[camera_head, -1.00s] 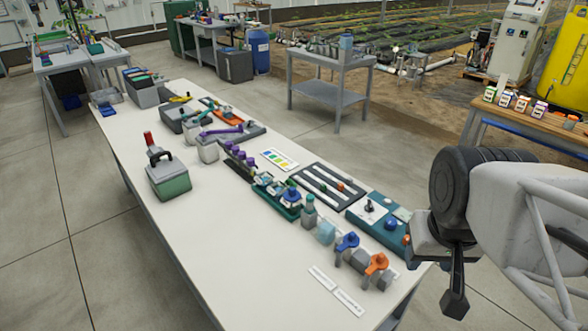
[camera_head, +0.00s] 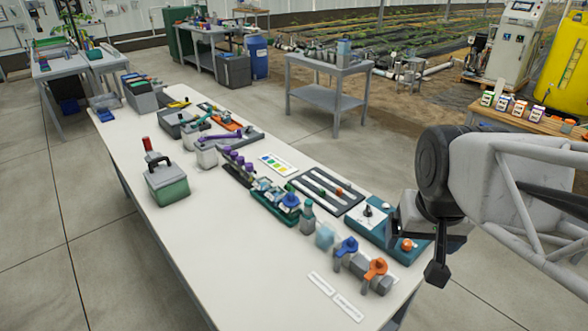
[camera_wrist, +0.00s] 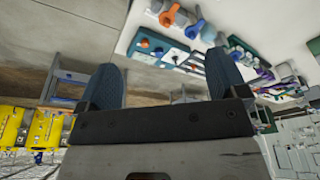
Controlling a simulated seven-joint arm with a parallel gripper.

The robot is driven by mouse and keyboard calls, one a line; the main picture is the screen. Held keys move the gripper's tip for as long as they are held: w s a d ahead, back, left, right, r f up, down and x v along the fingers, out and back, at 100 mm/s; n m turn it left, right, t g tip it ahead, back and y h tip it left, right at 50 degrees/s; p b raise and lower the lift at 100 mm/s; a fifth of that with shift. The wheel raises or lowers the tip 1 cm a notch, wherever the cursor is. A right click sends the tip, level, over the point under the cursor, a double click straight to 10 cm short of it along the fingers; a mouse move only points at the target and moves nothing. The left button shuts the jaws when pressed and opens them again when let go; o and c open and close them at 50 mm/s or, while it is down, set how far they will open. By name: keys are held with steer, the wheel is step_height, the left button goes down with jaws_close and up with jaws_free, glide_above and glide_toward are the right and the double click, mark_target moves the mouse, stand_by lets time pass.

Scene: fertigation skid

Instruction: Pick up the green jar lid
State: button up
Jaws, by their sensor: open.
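My gripper (camera_head: 437,272) hangs at the right edge of the white bench in the head view, seen from the side. In the wrist view its two dark fingers are spread apart, with nothing between the fingertips (camera_wrist: 163,62). I cannot pick out a green jar lid with certainty. A small bottle with a teal-green cap (camera_head: 307,203) stands mid-bench, left of my gripper. A tiny green piece (camera_head: 289,187) sits by the slotted black rack. My gripper is apart from both.
The white bench (camera_head: 215,275) has a clear front left. Blue-handled (camera_head: 347,245) and orange-handled valves (camera_head: 375,267) stand near my gripper, beside a teal control box (camera_head: 385,238). A green-grey carry box (camera_head: 167,185) stands farther left. A wooden table (camera_head: 545,125) holds small cartons.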

steer(key=w+a+m, duration=0.1)
steer(key=w+a, duration=0.1)
steer(key=w, duration=0.6)
steer(key=w+a+m, duration=0.1)
steer(key=w+a, duration=0.1)
steer(key=w, duration=0.7)
steer(key=m+g+h, duration=0.1)
steer(key=m, duration=0.5)
glide_above(288, 184)
steer(key=s, duration=0.1)
steer(key=f, duration=2.5)
steer(key=shift+s+a+f, duration=0.1)
steer(key=shift+s+f, duration=0.1)
steer(key=shift+w+a+f, duration=0.2)
steer(key=shift+w+f, duration=0.05)
steer(key=shift+f, duration=0.05)
steer(key=shift+w+d+f, duration=0.1)
steer(key=shift+f, duration=1.2)
